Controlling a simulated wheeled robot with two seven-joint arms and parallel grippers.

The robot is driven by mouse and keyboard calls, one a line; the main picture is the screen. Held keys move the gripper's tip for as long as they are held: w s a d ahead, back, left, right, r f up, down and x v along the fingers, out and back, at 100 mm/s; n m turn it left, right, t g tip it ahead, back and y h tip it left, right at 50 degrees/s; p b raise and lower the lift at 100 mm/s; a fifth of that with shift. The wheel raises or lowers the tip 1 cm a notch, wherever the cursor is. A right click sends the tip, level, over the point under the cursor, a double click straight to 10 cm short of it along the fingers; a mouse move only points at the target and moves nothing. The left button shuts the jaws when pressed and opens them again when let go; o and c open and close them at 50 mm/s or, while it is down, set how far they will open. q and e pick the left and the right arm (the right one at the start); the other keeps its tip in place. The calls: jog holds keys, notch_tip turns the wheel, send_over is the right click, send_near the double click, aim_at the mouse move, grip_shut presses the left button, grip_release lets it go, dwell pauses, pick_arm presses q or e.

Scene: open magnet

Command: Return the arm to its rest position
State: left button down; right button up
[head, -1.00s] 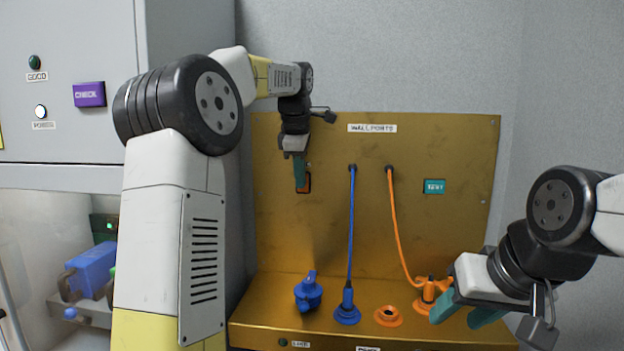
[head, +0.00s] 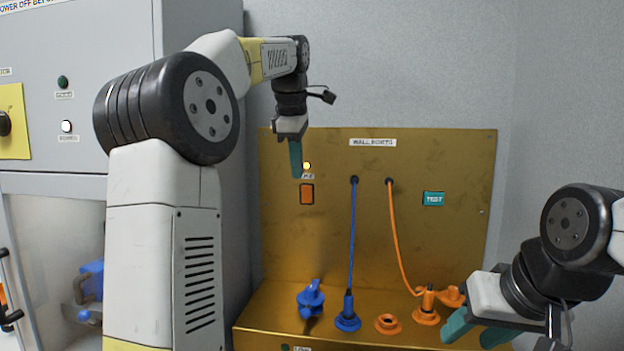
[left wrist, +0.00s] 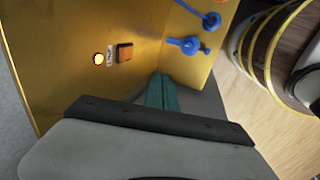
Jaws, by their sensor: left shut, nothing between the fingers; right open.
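My left gripper (head: 294,157) is shut and empty, with its teal fingers pointing down in front of the upper left of the brass wall panel (head: 440,240). Its shut fingers also show in the left wrist view (left wrist: 161,92). An orange switch (head: 307,194) sits on the panel just below and right of the fingertips, apart from them. A small lit yellow lamp (head: 306,166) is above the switch. My right gripper (head: 472,333) is open and empty at the lower right, in front of the panel's ledge.
On the ledge are a blue plug (head: 311,299), a blue cabled connector (head: 348,317), an orange socket (head: 388,324) and an orange cabled connector (head: 427,308). A teal TEST button (head: 433,198) is on the panel. A grey cabinet (head: 115,60) stands at the left, behind my left arm.

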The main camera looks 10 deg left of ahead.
pick_arm(q)
jog(key=shift+s+r, duration=0.2)
jog(key=shift+r, duration=0.1)
